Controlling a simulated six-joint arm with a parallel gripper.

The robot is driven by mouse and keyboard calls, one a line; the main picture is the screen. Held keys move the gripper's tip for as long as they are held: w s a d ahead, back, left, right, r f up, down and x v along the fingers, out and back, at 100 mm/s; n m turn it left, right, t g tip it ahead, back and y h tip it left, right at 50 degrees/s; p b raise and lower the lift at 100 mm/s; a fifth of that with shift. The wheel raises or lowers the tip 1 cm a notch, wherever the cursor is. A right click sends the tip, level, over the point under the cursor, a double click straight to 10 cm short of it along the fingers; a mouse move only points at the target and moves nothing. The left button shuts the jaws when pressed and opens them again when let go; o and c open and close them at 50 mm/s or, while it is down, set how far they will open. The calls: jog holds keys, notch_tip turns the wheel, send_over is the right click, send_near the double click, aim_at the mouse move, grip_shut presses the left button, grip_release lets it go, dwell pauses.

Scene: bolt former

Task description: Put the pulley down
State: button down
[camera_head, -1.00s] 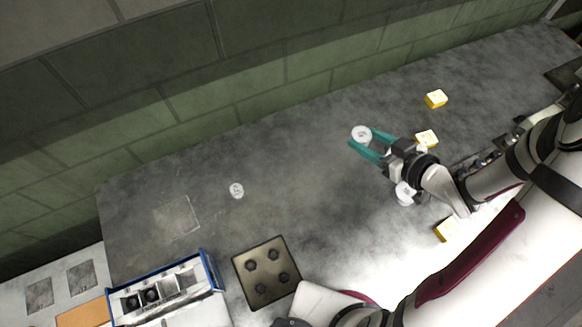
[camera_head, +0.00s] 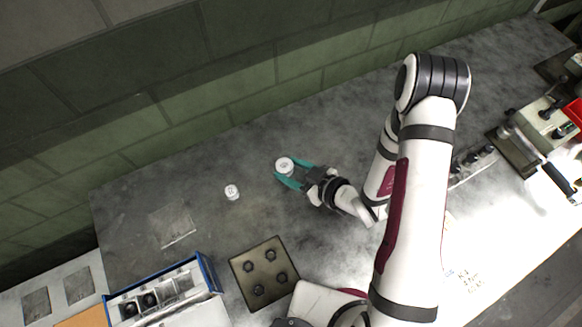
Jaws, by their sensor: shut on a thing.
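The pulley (camera_head: 285,164) is a small white round piece with a darker centre. It sits between the teal fingertips of my gripper (camera_head: 291,173), which is shut on it. From this high view I cannot tell whether the pulley touches the table or is held above it. A second white round piece (camera_head: 232,192) stands on the grey table to the left of my gripper, apart from it.
A dark square plate (camera_head: 247,276) with several knobs lies at the front. A blue-edged box (camera_head: 209,271) with compartments stands at the front left. A thin square (camera_head: 172,224) lies on the left. Lever-handled equipment (camera_head: 535,148) stands at right. The back-middle table is clear.

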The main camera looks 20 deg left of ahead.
jog(key=shift+f, duration=0.1)
jog(key=shift+c, duration=1.2)
grip_release()
